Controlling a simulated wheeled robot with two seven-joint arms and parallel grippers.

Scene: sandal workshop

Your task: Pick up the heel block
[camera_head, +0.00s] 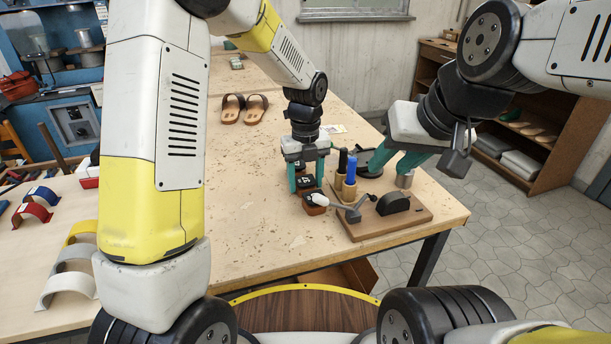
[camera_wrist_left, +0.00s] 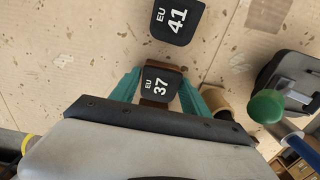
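Dark heel blocks with brown sides stand in a row on the workbench (camera_head: 245,215). In the left wrist view a block marked EU 37 (camera_wrist_left: 160,85) lies between the teal fingers of my left gripper (camera_wrist_left: 160,84). A block marked EU 41 (camera_wrist_left: 176,20) lies just beyond it. In the head view my left gripper (camera_head: 306,178) points straight down at the row, fingers apart on either side of a block, with a slim gap seeming to show. Another heel block (camera_head: 314,205) is nearer to me. My right gripper (camera_head: 398,163) is open, over the bench's right part.
A wooden board (camera_head: 385,226) with a lever tool stands right of the blocks. Upright tools with a blue handle (camera_head: 350,174) are close to my left gripper. Sandals (camera_head: 243,108) lie farther back. Coloured straps (camera_head: 70,258) lie at the left.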

